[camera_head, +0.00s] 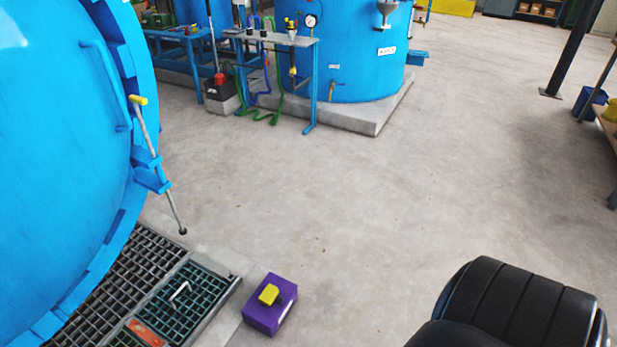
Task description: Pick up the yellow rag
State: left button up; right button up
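No thing in view is clearly a yellow rag. A yellow item (611,109) lies on a bench (606,128) at the right edge, cut off by the frame; I cannot tell if it is cloth. A small yellow piece (269,294) sits on top of a purple box (272,315) on the floor at bottom centre; it looks blocky, and its kind is unclear. Neither of my grippers is in view.
A large blue vessel door (60,150) fills the left, with a yellow-tipped lever (158,165). Floor grating (185,300) lies below it. A blue tank (350,60) stands on a concrete plinth (375,115). A dark post (568,50) stands at right. The middle floor is clear.

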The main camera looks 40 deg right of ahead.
aim_at(269, 295)
jog(key=z, duration=0.95)
jog(key=u, duration=1.5)
jog(key=z, duration=1.5)
jog(key=i+l+u, duration=0.35)
jog(key=i+l, duration=0.2)
jog(key=l, duration=0.2)
